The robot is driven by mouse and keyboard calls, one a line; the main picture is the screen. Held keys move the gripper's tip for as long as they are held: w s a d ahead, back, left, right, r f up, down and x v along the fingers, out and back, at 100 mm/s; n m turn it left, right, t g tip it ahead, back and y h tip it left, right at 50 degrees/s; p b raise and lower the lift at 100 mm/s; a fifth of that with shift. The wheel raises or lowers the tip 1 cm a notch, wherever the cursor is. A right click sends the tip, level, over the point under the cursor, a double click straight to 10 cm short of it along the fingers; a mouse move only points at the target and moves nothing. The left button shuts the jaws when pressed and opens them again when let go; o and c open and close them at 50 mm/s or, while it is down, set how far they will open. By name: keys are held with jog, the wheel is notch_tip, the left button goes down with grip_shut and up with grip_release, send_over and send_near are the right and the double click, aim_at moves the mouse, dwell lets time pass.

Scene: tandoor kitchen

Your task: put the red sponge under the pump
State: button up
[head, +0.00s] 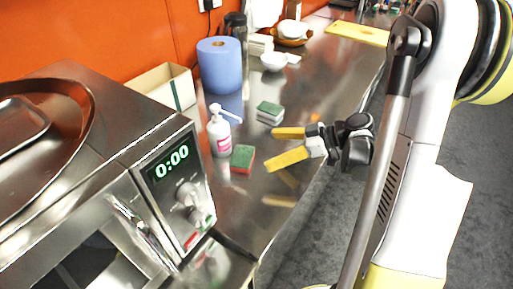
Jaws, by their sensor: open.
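The red sponge (242,159) lies on the steel counter, with a green top and a red side. A second sponge (270,112), green over whitish grey, lies farther back on the counter. My gripper (271,149) is open and empty, with yellow fingers pointing left. It is to the right of the red sponge and apart from it.
An oven with a 0:00 display (171,160) stands at the left, close to the bottle. A blue paper roll (219,66) and an open cream box (168,85) stand behind. Bowls (274,61) and a yellow board (357,33) are farther back. The counter (318,88) between is clear.

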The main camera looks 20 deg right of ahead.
jog(key=shift+s+d+r, duration=0.35)
jog(key=shift+d+r, duration=0.05)
jog(key=shift+d, duration=0.05)
jog(key=s+a+r+m+g+h, duration=0.2)
jog(key=s+a+r+m+h, duration=0.35)
jog(key=a, duration=0.25)
jog(key=s+r+m+t+h, duration=0.2)
jog(key=s+m+h, duration=0.3)
jog(key=s, duration=0.3)
jog(key=shift+s+a+r+m, duration=0.25)
jog(key=shift+a+r+m, duration=0.1)
jog(key=shift+r, duration=0.3)
